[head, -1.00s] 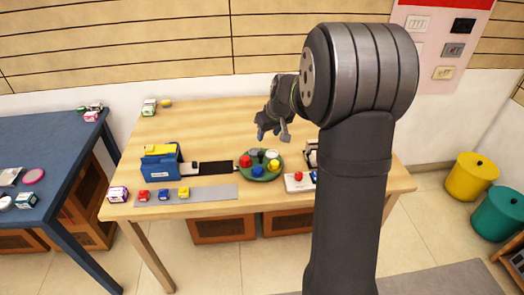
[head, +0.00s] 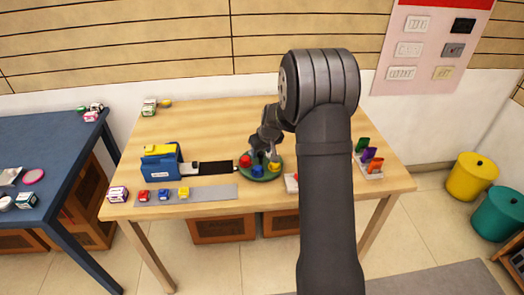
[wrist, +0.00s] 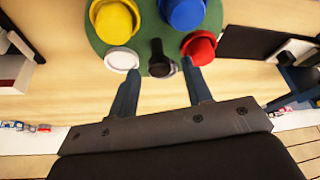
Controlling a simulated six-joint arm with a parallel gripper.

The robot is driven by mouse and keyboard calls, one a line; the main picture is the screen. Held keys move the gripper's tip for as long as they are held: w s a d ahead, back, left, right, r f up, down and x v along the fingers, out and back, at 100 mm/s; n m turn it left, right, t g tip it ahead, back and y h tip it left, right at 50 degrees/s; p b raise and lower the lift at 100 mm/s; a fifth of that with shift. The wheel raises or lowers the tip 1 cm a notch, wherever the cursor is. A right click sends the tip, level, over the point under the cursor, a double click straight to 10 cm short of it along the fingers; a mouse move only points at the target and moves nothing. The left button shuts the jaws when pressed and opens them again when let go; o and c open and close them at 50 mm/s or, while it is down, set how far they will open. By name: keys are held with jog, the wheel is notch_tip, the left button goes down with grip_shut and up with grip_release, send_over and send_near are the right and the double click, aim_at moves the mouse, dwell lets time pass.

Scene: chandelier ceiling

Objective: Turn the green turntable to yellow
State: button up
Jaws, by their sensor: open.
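The green turntable (head: 262,178) lies on the wooden table, with a red piece (head: 245,161), a blue piece (head: 257,171) and a yellow piece (head: 274,167) on it. In the wrist view the turntable (wrist: 146,17) also carries a white round piece (wrist: 121,59) and a dark upright knob or handle (wrist: 160,66) near its edge. My gripper (head: 265,152) is above the turntable's back edge. In the wrist view my gripper (wrist: 164,84) is open, with the dark knob between and just beyond its fingertips. I cannot tell whether a finger touches the white or red piece.
A blue box (head: 160,165) with a yellow top and a black pad (head: 215,168) stand left of the turntable. A grey strip (head: 215,192) holds small toy cars in front. A rack with coloured cards (head: 368,170) is at the right. The table's back left is mostly clear.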

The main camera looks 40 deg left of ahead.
grip_shut()
